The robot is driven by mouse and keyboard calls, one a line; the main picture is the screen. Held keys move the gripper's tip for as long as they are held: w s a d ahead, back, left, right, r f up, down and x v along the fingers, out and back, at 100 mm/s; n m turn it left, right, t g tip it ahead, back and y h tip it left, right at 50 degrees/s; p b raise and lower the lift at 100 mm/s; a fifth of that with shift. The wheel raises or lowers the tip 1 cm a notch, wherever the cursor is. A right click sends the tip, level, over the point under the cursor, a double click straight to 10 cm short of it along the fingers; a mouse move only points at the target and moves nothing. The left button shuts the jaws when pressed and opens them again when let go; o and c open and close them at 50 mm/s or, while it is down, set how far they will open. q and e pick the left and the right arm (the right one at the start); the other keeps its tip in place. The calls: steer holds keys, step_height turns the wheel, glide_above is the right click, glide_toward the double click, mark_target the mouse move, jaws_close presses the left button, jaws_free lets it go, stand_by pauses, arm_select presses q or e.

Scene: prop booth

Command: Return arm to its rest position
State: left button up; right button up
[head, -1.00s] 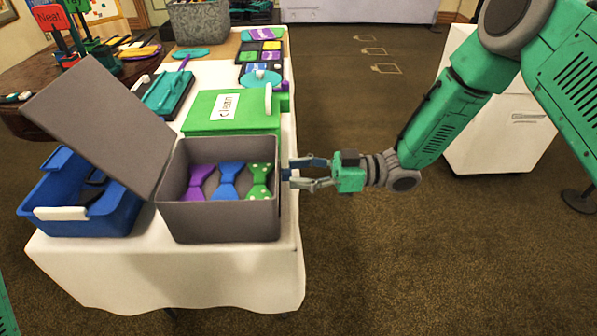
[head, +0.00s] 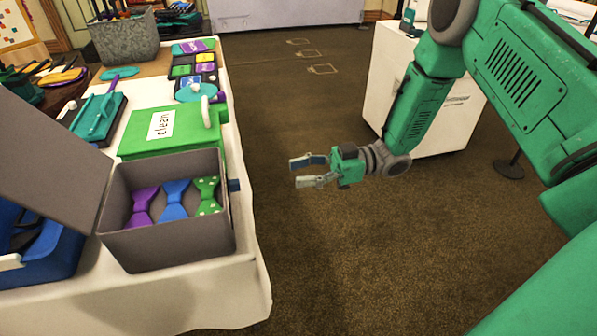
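My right arm comes in from the right. Its gripper (head: 308,171) is open and empty, held over the carpet to the right of the table, with a clear gap to the grey box (head: 172,248). The box stands on the table with its lid (head: 45,160) open to the left. Inside it lie a purple bow tie (head: 142,206), a blue bow tie (head: 174,200) and a green dotted bow tie (head: 208,196). My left gripper does not show.
The white-clothed table (head: 225,285) fills the left side. A green box marked "clean" (head: 185,130) stands behind the grey box. A blue bin (head: 50,255) is at the left. A white cabinet (head: 450,115) stands beyond my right arm. The carpet between is clear.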

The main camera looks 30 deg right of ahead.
steer(key=shift+d, duration=0.2)
steer(key=a+f+m+t+h, duration=0.4)
steer(key=a+f+m+h, duration=0.15)
steer(key=f, duration=0.25)
steer(key=s+f+m+g+h, duration=0.2)
steer(key=s+f+m+h, duration=0.35)
steer(key=f, duration=0.25)
steer(key=s+d+f+m+g+h, duration=0.1)
steer(key=s+d+f+g+h, duration=0.1)
steer(key=s, duration=0.8)
steer(key=s+d+f+m+g+h, duration=0.2)
steer(key=s+d+g+h, duration=0.1)
steer(key=s, duration=0.8)
steer(key=shift+s+d+f+g+h, duration=0.3)
steer(key=shift+d+f+g+h, duration=0.1)
steer(key=shift+g+h, duration=0.3)
steer(key=shift+w, duration=0.1)
